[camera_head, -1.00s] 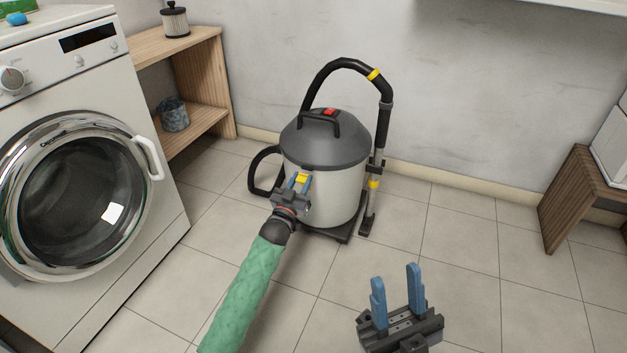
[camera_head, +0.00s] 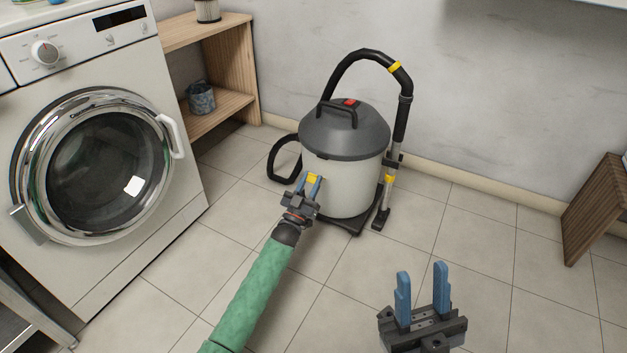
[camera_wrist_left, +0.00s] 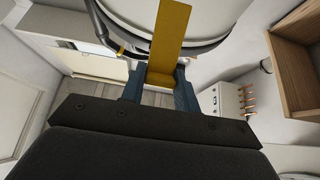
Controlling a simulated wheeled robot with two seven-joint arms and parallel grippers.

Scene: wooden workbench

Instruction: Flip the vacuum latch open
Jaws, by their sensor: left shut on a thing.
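The vacuum (camera_head: 342,185) has a light drum, a dark grey lid with a handle and red switch, and stands upright on the tiled floor. Its yellow latch (camera_head: 313,178) is on the front left of the drum, below the lid. My left gripper (camera_head: 311,184) is shut on the latch, a finger on each side. In the left wrist view the latch (camera_wrist_left: 171,42) is a long yellow strip running from the drum (camera_wrist_left: 215,18) down between the blue fingers (camera_wrist_left: 160,92). My right gripper (camera_head: 422,295) is open and empty above the floor at the lower right.
A washing machine (camera_head: 95,150) stands on the left, with a wooden shelf (camera_head: 250,70) behind it. The black hose (camera_head: 400,85) arches over the vacuum. A wooden stand (camera_head: 597,210) is at the right edge. The floor right of the vacuum is clear.

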